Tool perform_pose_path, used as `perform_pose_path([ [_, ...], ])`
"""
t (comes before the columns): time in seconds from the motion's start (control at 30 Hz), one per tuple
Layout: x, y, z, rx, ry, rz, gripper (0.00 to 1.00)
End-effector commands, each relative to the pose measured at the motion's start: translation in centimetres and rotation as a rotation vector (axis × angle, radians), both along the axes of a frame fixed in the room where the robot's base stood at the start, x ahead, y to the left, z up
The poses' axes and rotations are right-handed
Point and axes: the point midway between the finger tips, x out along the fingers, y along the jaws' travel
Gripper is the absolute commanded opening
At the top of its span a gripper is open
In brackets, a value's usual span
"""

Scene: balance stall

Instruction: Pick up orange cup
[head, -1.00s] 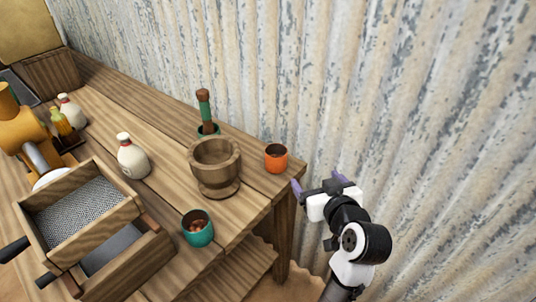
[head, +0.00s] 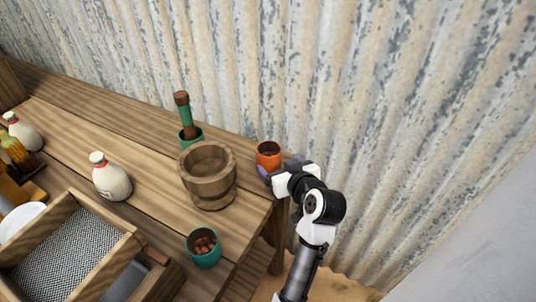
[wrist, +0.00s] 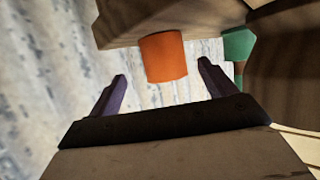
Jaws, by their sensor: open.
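The orange cup (head: 268,154) stands upright near the right end of the wooden table (head: 150,190), close to the corrugated wall. My gripper (head: 280,168) is at the table's right end, just beside the cup in the head view, and hides part of its lower right side. In the wrist view the orange cup (wrist: 163,57) shows beyond and between the two purple fingers of my gripper (wrist: 161,86). The fingers are spread apart with nothing held. I cannot tell whether either finger touches the cup.
A wooden mortar (head: 209,178) stands left of the cup. A teal cup (head: 204,248) of brown pieces is at the front edge. A white bottle (head: 111,178) stands farther left. The corrugated wall (head: 400,120) closes the back.

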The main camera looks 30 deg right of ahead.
Motion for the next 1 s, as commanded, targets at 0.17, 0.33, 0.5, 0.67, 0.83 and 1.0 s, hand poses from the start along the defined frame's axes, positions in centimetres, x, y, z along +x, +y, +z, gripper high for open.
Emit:
perform_pose_path([
  [0.17, 1.7, -0.3, -0.7, 0.0, 0.0, -0.001, 0.83],
  [0.33, 3.0, -0.3, -1.1, 0.001, 0.002, 0.001, 0.83],
  [0.5, 5.4, -0.4, -2.2, 0.001, 0.001, 0.001, 0.83],
  [0.67, 6.5, -0.6, -2.8, -0.002, 0.0, -0.001, 0.83],
  [0.83, 6.6, -0.6, -2.9, -0.002, 0.0, -0.001, 0.83],
  [1.0, 6.6, -0.6, -2.9, -0.002, 0.0, -0.001, 0.68],
])
